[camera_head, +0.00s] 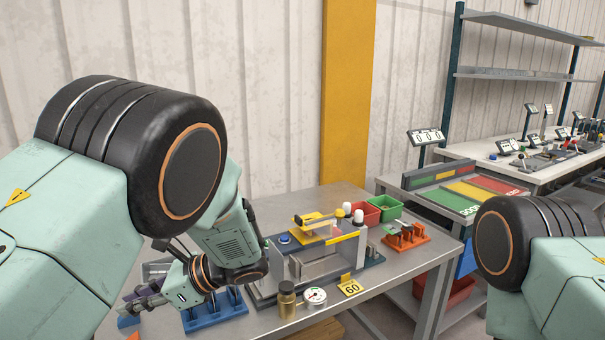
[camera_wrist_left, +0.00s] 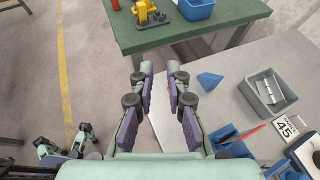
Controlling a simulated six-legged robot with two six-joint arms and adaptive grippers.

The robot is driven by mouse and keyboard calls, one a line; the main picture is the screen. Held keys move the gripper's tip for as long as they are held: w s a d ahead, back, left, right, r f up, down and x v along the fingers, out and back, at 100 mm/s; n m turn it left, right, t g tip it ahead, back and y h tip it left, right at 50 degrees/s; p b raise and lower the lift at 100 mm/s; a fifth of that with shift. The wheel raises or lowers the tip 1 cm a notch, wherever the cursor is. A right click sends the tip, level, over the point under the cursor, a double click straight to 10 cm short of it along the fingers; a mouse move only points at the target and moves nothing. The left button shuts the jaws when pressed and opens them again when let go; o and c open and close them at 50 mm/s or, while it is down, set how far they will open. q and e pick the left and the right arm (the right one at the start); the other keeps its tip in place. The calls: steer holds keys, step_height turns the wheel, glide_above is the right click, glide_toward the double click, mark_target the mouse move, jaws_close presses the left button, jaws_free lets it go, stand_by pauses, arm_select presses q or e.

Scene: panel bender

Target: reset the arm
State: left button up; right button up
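My left arm comes in from the left in the head view and bends down to the metal workbench (camera_head: 385,283). My left gripper (camera_head: 140,301) is low at the bench's left end, beside a blue slotted rack (camera_head: 215,314). In the left wrist view the left gripper (camera_wrist_left: 160,72) has its two purple-padded fingers apart, with a gap between them. A pale strip shows below the gap; I cannot tell whether it is a sheet or the bench edge. Of my right arm only the upper part shows, at the right of the head view; its gripper is out of sight.
A bending machine (camera_head: 325,255) stands on the bench, with a brass bottle (camera_head: 287,300) and a dial gauge (camera_head: 315,297) in front. Red (camera_head: 366,215) and green (camera_head: 389,206) bins stand behind. A grey bin (camera_wrist_left: 267,92) and green table (camera_wrist_left: 190,32) show in the wrist view.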

arm_select(q)
steer(key=s+d+f+n+t+h+b, duration=0.1)
steer(key=s+d+f+n+h, duration=0.2)
steer(key=f, duration=0.5)
steer(key=s+d+f+n+h, duration=0.1)
steer(key=d+f+h, duration=0.25)
steer(key=f, duration=0.35)
steer(key=s+d+f+n+t+h+b, duration=0.1)
steer(key=s+d+f+n+h, duration=0.15)
steer(key=f+h, duration=0.4)
steer(key=s+f+n+b, duration=0.2)
steer(key=s+f, duration=0.3)
steer(key=s, duration=0.3)
steer(key=s+a+f+n+b, duration=0.1)
steer(key=s+f+n+b, duration=0.2)
steer(key=s, duration=0.4)
steer(key=s+a+f+n+b, duration=0.1)
steer(key=s+f+n+b, duration=0.2)
steer(key=s+f+n, duration=0.2)
steer(key=s+f, duration=0.1)
steer(key=s, duration=0.2)
steer(key=shift+s+f+g, duration=0.35)
steer(key=shift+g, duration=0.05)
arm_select(e)
step_height(320, 180, down, 10)
steer(key=w, duration=0.1)
steer(key=shift+d+f, duration=0.15)
arm_select(q)
steer(key=shift+s+a, duration=0.1)
steer(key=shift+s, duration=0.05)
